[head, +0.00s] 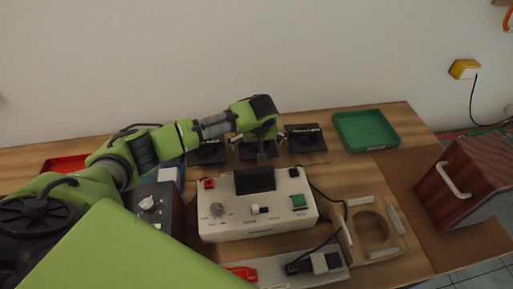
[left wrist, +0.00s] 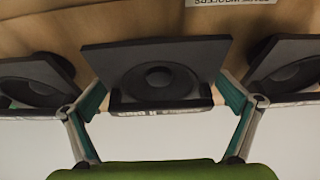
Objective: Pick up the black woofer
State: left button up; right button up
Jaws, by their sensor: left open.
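Several black woofers stand in a row along the back of the table in the head view. The middle woofer (head: 258,151) is partly hidden under my left gripper (head: 258,139). The left woofer (head: 207,152) and the right woofer (head: 306,139) stand on either side. In the left wrist view, the middle woofer (left wrist: 158,82) lies between the two spread fingers of my left gripper (left wrist: 162,92). The fingers are open, one on each side of it. I cannot tell whether they touch it. My right gripper is not in view.
A white test device (head: 256,218) stands in front of the woofers. A green tray (head: 366,130) is at the back right, a red tray (head: 63,163) at the left. A wooden cabinet with a handle (head: 470,180) stands at the right. A wall is behind the table.

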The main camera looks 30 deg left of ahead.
pick_arm(q)
jog(key=c, duration=1.6)
jog(key=shift+w+r, duration=0.1)
jog(key=shift+r, duration=0.05)
jog(key=shift+c, duration=1.1)
notch_tip(320, 180, up, 9)
jog(key=shift+r+b, duration=0.15)
jog(key=shift+b, duration=0.25)
jog(key=shift+r+p, duration=0.45)
jog(key=shift+r, duration=0.15)
jog(key=shift+r+p, duration=0.25)
jog(key=shift+p, duration=0.25)
jog(key=shift+f, duration=0.1)
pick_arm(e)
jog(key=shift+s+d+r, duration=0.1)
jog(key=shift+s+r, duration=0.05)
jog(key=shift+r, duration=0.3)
